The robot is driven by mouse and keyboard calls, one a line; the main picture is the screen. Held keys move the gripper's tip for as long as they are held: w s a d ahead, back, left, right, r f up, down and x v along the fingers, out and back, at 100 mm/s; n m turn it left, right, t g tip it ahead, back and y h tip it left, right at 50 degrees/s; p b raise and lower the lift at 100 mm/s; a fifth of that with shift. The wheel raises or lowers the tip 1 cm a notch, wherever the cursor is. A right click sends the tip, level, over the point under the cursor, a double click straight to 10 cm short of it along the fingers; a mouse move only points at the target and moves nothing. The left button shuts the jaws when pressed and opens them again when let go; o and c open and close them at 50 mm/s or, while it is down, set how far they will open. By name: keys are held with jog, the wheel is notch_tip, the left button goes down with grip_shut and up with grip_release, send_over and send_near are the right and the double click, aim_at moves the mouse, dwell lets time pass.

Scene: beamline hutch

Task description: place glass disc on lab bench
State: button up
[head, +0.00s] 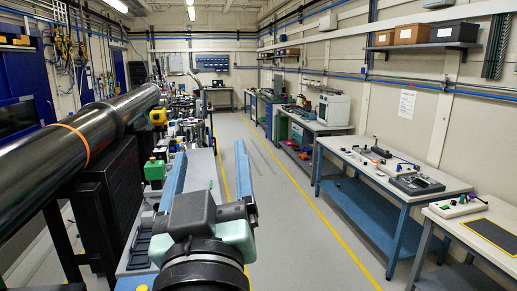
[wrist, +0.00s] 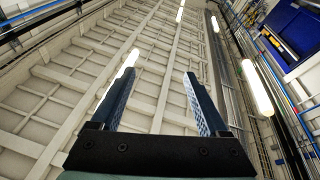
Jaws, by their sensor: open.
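My gripper (head: 211,165) is raised over the aisle in the head view, its two long blue fingers wide apart. In the wrist view my gripper (wrist: 159,78) also shows open, with nothing between the fingers and the ceiling behind. I cannot make out a glass disc in either view. A white-topped bench with blue legs (head: 345,153) stands along the right wall, well to the right of my gripper. It bears small instruments and a dark flat device. Another white-topped bench (head: 440,212) is nearer at the lower right. I cannot tell which one is the lab bench.
A long dark pipe (head: 80,130) on black supports runs along the left, with beamline equipment (head: 185,125) beyond it. The grey floor aisle (head: 285,215) between yellow lines is clear. Farther benches (head: 315,124) line the right wall, and a shelf (head: 425,46) holds boxes.

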jog(key=s+d+r+m+t+h, duration=0.1)
jog(key=s+d+r+m+t, duration=0.1)
jog(key=r, duration=0.5)
jog(key=s+d+r+m+t+h, duration=0.2)
jog(key=s+d+r+t, duration=0.2)
jog(key=s+r, duration=0.2)
jog(key=shift+s+d+r, duration=0.25)
jog(key=shift+s+r, duration=0.15)
jog(key=shift+s, duration=0.4)
notch_tip(320, 180, down, 5)
jog(key=b, duration=0.5)
jog(key=shift+w+a, duration=0.1)
